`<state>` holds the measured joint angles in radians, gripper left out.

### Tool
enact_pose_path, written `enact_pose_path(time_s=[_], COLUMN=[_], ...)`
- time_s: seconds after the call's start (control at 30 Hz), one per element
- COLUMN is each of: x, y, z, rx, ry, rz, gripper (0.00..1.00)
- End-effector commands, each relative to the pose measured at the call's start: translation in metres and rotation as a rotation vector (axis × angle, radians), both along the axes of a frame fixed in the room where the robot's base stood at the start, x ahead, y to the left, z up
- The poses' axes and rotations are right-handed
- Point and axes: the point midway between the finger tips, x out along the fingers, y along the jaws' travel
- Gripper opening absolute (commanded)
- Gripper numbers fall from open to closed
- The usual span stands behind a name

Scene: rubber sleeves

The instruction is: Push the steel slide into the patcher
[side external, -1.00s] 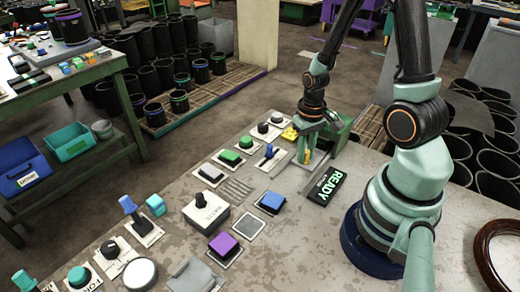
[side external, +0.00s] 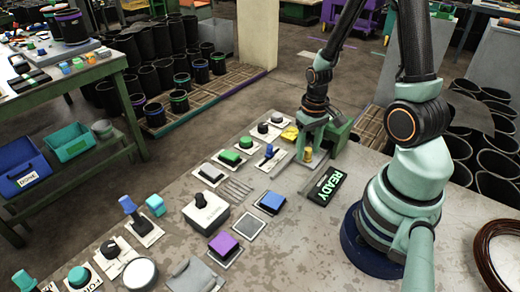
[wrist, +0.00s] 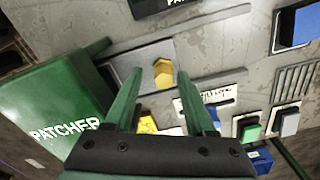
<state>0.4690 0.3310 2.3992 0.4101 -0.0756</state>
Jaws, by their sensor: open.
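The green patcher (side external: 341,134) stands at the far edge of the bench. Its labelled side fills the left of the wrist view (wrist: 52,108). The steel slide (wrist: 132,66) is a flat grey plate beside the patcher, with a yellow knob (wrist: 163,73) standing on it. The knob also shows in the side view (side external: 308,155). My gripper (side external: 310,150) is open at the knob, close beside the patcher. In the wrist view its two green fingers (wrist: 159,76) straddle the knob with gaps on both sides. Whether the slide's end is inside the patcher is unclear.
A black READY sign (side external: 327,186) lies close to the right of the slide. Several pads and buttons, including a green one (side external: 229,157) and a blue one (side external: 271,202), stand to the left. Another yellow piece (side external: 289,133) is near the gripper.

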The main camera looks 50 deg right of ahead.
Motion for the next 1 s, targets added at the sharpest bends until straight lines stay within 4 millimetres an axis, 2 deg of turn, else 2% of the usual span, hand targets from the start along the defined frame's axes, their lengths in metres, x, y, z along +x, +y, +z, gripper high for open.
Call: enact_pose_path(time_s=[0.7, 0.83, 1.0], x=[0.001, 0.000, 0.000], y=[-0.001, -0.001, -0.001], z=[0.101, 0.112, 0.116], rx=[-0.002, -0.002, -0.001], ry=[-0.006, -0.004, -0.002], rz=[-0.001, -0.001, -0.001], gripper=[0.55, 0.55, 0.55])
